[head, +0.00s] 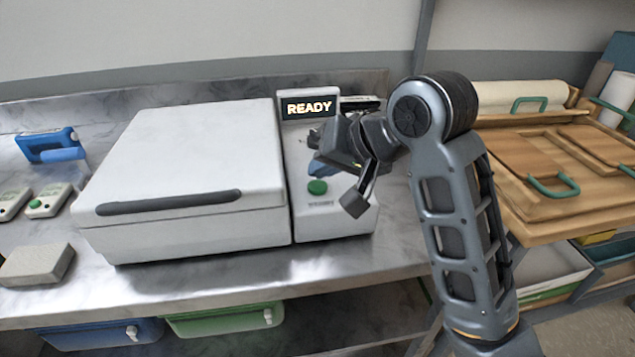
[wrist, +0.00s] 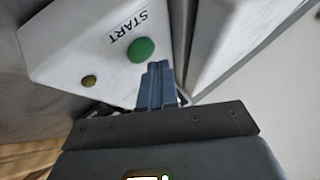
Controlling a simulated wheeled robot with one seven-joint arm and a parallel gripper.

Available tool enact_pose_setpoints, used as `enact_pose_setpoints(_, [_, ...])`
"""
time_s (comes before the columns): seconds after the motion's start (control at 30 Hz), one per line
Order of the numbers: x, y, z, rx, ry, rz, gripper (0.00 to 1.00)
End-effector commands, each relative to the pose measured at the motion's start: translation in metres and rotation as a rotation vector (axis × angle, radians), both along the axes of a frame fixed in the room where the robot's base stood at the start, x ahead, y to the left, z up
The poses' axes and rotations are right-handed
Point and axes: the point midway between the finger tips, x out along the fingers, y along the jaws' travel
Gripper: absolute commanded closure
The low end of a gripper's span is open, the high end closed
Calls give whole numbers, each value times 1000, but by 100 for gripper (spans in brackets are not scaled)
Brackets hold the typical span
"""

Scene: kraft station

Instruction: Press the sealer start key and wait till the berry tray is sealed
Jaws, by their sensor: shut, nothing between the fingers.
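The sealer (head: 190,165) is a large white machine on the steel counter, with its lid down and a dark handle bar along the front. Its display (head: 309,107) reads READY. The green start key (head: 317,187) is on the sloped panel at the machine's right side. It also shows in the wrist view (wrist: 141,49), beside the word START. My gripper (wrist: 157,66) is shut and empty, its fingertips just short of the green key in that picture. I cannot tell whether they touch it. In the head view my wrist partly hides the panel. The berry tray is not visible.
A small brass-coloured button (wrist: 89,80) is on the same panel. A grey block (head: 36,264) and a blue-handled tool (head: 52,147) are on the counter at left. Wooden boards with green handles (head: 545,165) are at right. Blue and green bins (head: 225,319) are below the counter.

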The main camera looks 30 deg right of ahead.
Motion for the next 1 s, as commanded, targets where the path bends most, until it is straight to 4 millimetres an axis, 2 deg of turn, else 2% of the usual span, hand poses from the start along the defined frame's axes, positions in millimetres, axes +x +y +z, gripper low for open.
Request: enact_pose_setpoints(1.0, [0, 0, -10, 0, 0, 0, 100])
